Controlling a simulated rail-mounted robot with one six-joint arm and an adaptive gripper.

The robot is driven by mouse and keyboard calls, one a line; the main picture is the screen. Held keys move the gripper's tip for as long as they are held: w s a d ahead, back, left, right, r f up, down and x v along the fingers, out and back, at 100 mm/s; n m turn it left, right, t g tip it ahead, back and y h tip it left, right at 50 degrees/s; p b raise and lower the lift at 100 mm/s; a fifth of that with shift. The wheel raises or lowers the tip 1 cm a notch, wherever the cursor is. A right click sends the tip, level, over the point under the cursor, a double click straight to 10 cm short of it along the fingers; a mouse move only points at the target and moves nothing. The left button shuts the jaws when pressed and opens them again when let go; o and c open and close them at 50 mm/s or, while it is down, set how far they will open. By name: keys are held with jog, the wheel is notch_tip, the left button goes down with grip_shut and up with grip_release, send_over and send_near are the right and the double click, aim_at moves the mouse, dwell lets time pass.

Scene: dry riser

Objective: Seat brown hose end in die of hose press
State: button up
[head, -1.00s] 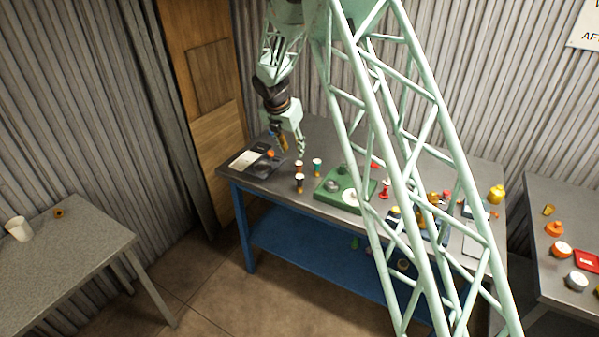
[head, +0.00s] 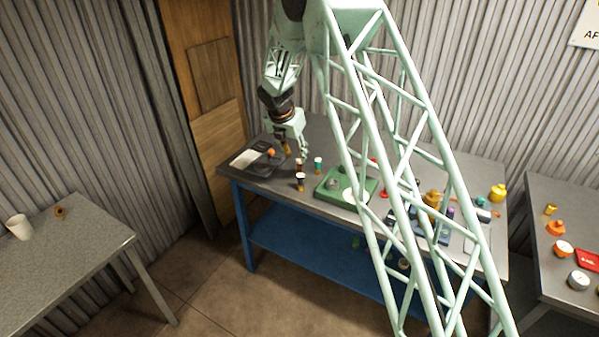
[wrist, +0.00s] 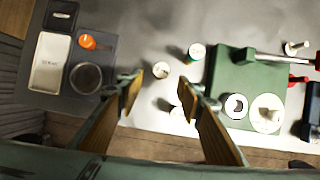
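Three short hose ends stand upright on the workbench. One with brown or orange bands (head: 298,163) is at the back left, a teal one (head: 318,163) is to its right, and a dark one with a brownish band (head: 300,181) is in front. I cannot tell surely which is the brown one. My gripper (head: 296,153) is open and empty just above the back-left one. In the wrist view, the fingers (wrist: 168,93) stand wide apart, with that pale-topped hose end (wrist: 161,69) between and beyond them. The green block (wrist: 232,72), apparently the hose press, stands right, with round pale parts.
A dark unit with an orange knob (wrist: 88,41) and a pale plate lies left of the hose ends. A red-handled tool (wrist: 285,58) reaches over the green block. Several bottles and boxes crowd the bench's right side. Side tables stand left and right.

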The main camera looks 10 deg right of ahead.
aim_at(299, 162)
jog(key=shift+x, duration=1.95)
jog(key=shift+f, duration=0.15)
jog(key=shift+b+x, duration=0.4)
jog(key=shift+x, duration=2)
jog(key=shift+d, duration=0.2)
jog(key=shift+c, duration=0.5)
jog(key=c, duration=1)
jog(key=shift+r+p, duration=0.55)
jog(key=shift+r, duration=4.5)
